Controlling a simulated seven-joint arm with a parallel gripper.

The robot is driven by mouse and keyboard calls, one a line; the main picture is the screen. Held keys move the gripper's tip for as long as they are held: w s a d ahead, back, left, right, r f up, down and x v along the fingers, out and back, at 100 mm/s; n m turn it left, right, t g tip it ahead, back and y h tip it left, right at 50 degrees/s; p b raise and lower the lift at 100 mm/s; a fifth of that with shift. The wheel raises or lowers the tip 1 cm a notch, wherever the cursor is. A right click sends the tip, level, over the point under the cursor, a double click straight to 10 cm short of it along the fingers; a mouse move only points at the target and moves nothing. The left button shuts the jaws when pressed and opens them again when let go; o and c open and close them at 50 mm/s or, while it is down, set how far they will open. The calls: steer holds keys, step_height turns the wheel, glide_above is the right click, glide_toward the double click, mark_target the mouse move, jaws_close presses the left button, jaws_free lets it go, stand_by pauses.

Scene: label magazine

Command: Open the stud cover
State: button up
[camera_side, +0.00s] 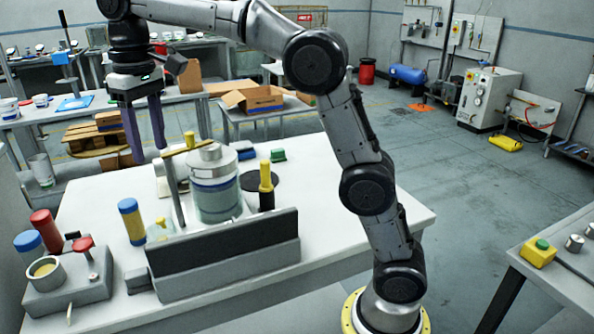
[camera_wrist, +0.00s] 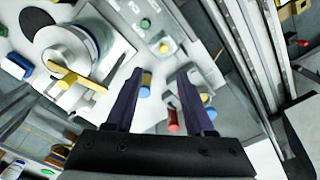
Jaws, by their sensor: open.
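A glass cylinder with a grey metal lid (camera_side: 212,160) stands on the white table; it also shows at the upper left of the wrist view (camera_wrist: 68,50). I cannot tell which part is the stud cover. My gripper (camera_side: 150,154) is open and empty, pointing down, above and to the left of the cylinder in the side view. Its two dark fingers stand apart in the wrist view (camera_wrist: 160,72), with a yellow-and-blue cylinder (camera_wrist: 147,80) seen beyond them.
A dark upright panel (camera_side: 225,245) stands in front of the cylinder. A yellow-and-black post (camera_side: 266,188) is right of it. The table's right end is clear.

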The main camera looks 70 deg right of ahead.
steer(key=s+d+r+t, duration=0.1)
steer(key=s+d+r, duration=0.1)
steer(key=s, duration=0.4)
steer(key=s+d+r+t, duration=0.1)
steer(key=s+d+r, duration=0.15)
steer(key=s, duration=0.45)
steer(key=s+f+t, duration=0.2)
steer(key=s+f, duration=0.6)
steer(key=s, duration=0.4)
steer(key=shift+d+f, duration=0.25)
steer(key=shift+d, duration=0.2)
steer(key=shift+s, duration=0.1)
